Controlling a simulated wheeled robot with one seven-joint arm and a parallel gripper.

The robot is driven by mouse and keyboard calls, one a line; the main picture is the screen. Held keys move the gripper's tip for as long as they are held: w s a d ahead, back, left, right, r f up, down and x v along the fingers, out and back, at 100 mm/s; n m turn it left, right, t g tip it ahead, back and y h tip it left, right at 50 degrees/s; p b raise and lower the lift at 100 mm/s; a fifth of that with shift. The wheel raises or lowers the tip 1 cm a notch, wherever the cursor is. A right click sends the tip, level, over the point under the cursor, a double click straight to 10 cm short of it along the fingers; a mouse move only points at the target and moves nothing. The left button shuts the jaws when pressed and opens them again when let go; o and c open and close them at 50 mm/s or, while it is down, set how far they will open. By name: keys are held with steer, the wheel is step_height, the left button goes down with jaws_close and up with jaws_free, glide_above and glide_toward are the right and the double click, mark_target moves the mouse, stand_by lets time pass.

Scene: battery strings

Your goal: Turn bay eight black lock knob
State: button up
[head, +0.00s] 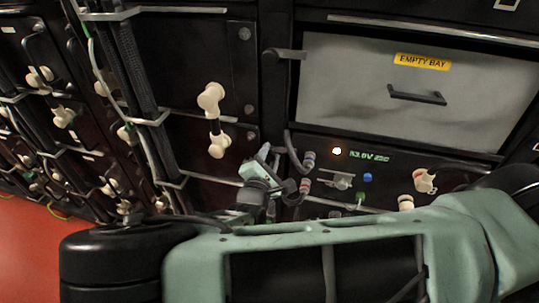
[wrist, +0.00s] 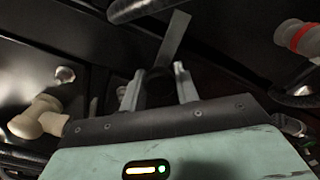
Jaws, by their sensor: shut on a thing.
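My gripper (wrist: 156,88) shows in the wrist view with its two pale fingers on either side of a round black knob (wrist: 157,80). It is shut on this knob, which is dark against a dark panel. How far the knob is turned cannot be told. In the head view my gripper (head: 260,168) is at the rack front, left of the lit display, and the knob cannot be made out there. No bay number is readable.
A grey panel marked EMPTY BAY (head: 350,85) with a black handle (head: 416,95) is at upper right. Cream connectors (head: 213,98) stick out left of my gripper. A lit display (head: 369,156), a blue button (head: 367,177) and cables crowd the right side.

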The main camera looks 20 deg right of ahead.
steer(key=n+p, duration=0.2)
steer(key=n, duration=0.2)
steer(key=shift+r+p, duration=0.1)
steer(key=shift+p, duration=0.25)
steer(key=n+p, duration=0.2)
steer(key=n, duration=0.2)
steer(key=shift+n, duration=0.3)
steer(key=n+p, duration=0.1)
steer(key=n, duration=0.3)
steer(key=shift+n+p, duration=0.5)
steer(key=shift+n, duration=1.9)
steer(key=o, duration=1)
steer(key=shift+c, duration=0.2)
steer(key=shift+s, duration=0.1)
steer(key=b+v, duration=0.4)
steer(key=v, duration=1.3)
